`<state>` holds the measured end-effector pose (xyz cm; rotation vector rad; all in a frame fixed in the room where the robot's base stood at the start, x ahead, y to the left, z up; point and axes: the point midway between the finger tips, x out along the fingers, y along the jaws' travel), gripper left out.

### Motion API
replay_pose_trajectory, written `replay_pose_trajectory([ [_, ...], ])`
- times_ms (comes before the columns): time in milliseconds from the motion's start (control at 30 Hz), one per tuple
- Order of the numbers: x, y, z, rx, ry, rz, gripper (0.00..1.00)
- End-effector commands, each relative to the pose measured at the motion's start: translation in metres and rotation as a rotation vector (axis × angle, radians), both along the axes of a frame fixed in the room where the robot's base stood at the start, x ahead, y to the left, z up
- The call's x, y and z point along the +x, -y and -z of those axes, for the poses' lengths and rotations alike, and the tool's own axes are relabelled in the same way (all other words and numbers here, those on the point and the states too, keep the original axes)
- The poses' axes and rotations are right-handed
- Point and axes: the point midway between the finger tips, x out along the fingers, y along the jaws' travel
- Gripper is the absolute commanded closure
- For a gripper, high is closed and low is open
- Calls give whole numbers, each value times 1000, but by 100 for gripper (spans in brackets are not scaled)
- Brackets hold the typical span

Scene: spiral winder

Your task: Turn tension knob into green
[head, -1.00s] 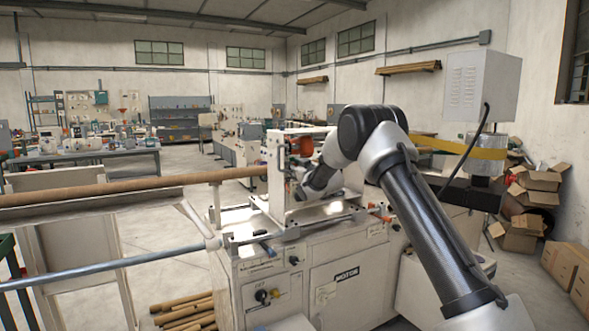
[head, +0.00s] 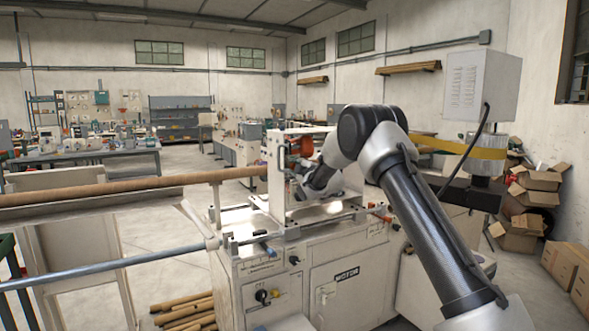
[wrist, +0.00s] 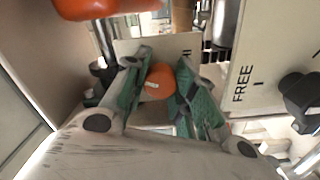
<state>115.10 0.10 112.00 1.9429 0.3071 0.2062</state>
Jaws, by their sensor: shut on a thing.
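In the wrist view an orange round knob (wrist: 160,82) with a small pale mark sits between the green pads of my gripper (wrist: 162,88). The fingers touch or nearly touch it on both sides, and my gripper is shut on it. In the head view my gripper (head: 303,188) is at the upright white frame of the winder (head: 283,185), and the knob is hidden there. No green zone of a tension scale can be made out.
A larger orange part (wrist: 105,8) hangs close above my gripper in the wrist view. A black knob (wrist: 300,92) is at the right, beside a panel marked FREE (wrist: 243,84). A long brown tube (head: 130,185) runs left from the winder. Cardboard boxes (head: 540,185) lie at the right.

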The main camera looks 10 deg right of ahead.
Motion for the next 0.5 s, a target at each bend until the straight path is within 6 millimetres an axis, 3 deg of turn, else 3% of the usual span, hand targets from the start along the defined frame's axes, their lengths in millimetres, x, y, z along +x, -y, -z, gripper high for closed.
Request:
replay_pose_trajectory([
  [500, 0, -1, 1, -197, 62, -2, 97],
])
